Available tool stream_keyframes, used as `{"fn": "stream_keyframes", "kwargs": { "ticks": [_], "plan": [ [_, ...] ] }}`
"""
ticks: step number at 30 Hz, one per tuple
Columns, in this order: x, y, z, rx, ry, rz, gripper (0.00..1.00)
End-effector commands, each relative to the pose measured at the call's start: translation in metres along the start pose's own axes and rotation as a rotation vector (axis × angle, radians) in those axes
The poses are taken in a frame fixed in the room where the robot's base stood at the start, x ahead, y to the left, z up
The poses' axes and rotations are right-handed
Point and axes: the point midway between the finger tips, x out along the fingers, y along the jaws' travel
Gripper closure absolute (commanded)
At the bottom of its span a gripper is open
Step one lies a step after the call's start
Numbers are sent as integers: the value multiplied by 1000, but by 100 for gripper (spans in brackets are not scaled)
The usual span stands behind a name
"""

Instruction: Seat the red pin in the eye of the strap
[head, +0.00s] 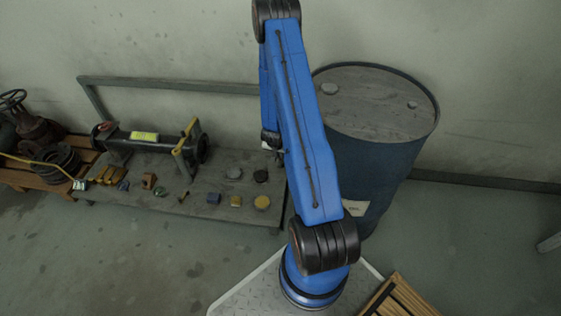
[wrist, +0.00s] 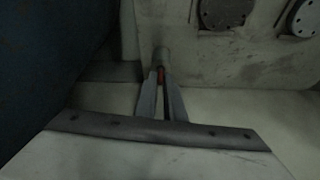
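In the wrist view the two fingers of my gripper (wrist: 160,78) come close together at the tips, with the slim red pin (wrist: 160,76) between them. A short grey cylinder (wrist: 162,56) shows just beyond the fingertips, at the bench edge; I cannot tell whether it is part of the pin. In the head view my gripper (head: 272,142) hangs over the right end of the bench, partly hidden by my blue arm. A yellow upright piece (head: 185,140), possibly the strap, stands at the right part of the dark pipe (head: 150,145). Its eye cannot be made out.
A large blue drum (head: 375,165) stands close right of the bench.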

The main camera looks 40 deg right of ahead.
Motion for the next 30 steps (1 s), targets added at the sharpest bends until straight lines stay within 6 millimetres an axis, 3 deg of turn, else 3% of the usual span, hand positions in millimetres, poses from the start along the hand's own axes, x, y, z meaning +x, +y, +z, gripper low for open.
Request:
{"fn": "stream_keyframes", "kwargs": {
  "ticks": [14, 30],
  "plan": [
    [-5, 0, -2, 0, 1, 0, 100],
    [-74, 0, -32, 2, 3, -1, 100]
  ]
}}
